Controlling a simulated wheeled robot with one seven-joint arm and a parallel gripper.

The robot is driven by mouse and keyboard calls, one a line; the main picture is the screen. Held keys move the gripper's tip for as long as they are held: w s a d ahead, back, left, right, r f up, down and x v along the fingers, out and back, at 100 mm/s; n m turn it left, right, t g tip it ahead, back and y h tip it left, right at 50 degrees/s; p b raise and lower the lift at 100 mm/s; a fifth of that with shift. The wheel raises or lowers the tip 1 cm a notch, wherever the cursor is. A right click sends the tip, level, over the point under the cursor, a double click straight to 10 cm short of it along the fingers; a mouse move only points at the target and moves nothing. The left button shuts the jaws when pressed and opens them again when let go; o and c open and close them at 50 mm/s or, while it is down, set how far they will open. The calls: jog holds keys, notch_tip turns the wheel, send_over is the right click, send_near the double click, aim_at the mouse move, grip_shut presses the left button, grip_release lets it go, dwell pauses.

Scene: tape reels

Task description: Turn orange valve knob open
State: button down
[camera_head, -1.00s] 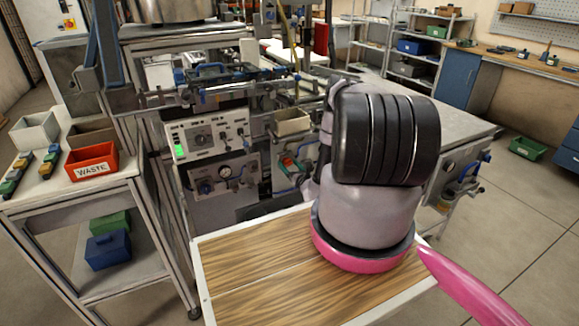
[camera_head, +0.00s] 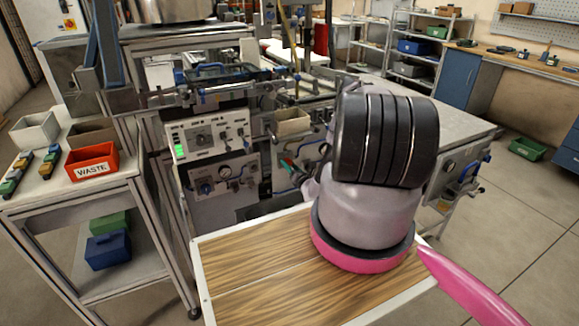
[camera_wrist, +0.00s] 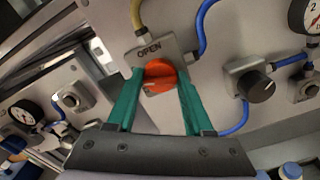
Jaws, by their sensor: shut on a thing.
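The orange valve knob (camera_wrist: 160,76) sits on a grey plate marked OPEN (camera_wrist: 149,50) in the wrist view. My gripper (camera_wrist: 160,88) has its two green fingers on either side of the knob and is shut on it. A small dark mark shows on the knob's face. In the head view my arm hides most of the knob's area, and a green finger of my gripper (camera_head: 289,166) shows beside the arm at the machine's front panel.
A black knob (camera_wrist: 262,86) and a gauge (camera_wrist: 304,15) are on the panel to the right, with blue hoses between fittings. A wooden-topped surface (camera_head: 250,270) lies below my arm. A red WASTE bin (camera_head: 93,162) stands on the left cart.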

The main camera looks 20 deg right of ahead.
jog(key=shift+s+f+m, duration=0.1)
jog(key=shift+m, duration=7)
jog(key=shift+c, duration=1.5)
grip_release()
jog(key=s, duration=1)
jog(key=shift+s+d, duration=0.15)
jog(key=shift+s, duration=0.25)
